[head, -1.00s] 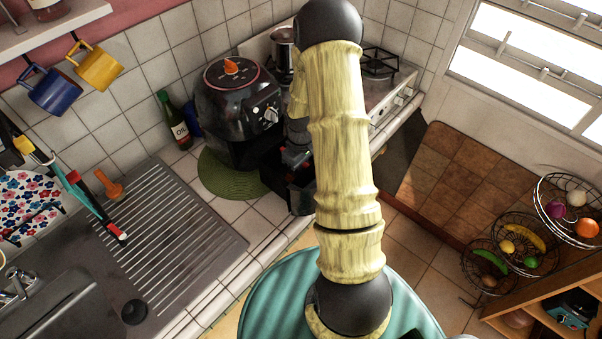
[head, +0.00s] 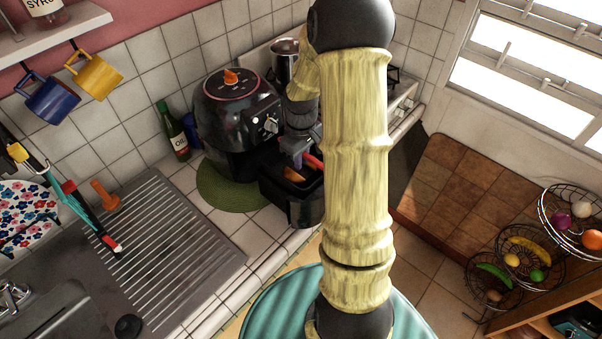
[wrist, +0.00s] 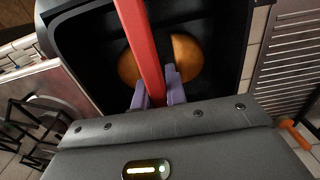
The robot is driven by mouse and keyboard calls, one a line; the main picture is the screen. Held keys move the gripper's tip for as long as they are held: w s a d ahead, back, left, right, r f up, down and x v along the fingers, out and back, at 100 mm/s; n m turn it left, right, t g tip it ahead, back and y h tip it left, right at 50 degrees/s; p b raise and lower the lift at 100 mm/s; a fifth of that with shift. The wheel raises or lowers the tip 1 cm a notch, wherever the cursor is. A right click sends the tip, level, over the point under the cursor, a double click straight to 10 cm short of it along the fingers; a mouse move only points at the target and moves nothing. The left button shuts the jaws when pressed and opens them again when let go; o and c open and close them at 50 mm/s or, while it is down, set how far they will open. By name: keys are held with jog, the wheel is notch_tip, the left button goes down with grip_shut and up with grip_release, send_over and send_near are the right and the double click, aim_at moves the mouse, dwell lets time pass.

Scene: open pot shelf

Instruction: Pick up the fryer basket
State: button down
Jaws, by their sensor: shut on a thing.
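The black fryer basket (head: 303,208) stands in front of the black air fryer (head: 225,115), by the counter's front edge. I cannot tell whether it touches the fryer. In the wrist view, the basket (wrist: 75,48) holds orange-brown round food (wrist: 187,58). A red bar (wrist: 138,40), which looks like the basket's handle, crosses over the food. My gripper (wrist: 158,88) is shut on this bar with its purple fingertips on either side. In the head view my gripper (head: 295,158) is at the basket's opening, and my forearm hides part of the right side.
The fryer stands on a round green mat (head: 228,188). An oil bottle (head: 173,130) is left of it, and a steel pot (head: 286,62) and stove (head: 404,98) are behind. A drainboard sink (head: 165,245) lies left. Wire fruit baskets (head: 527,250) are at the right.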

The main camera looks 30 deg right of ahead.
notch_tip(320, 180, up, 19)
jog(key=b, duration=0.2)
jog(key=shift+b, duration=0.3)
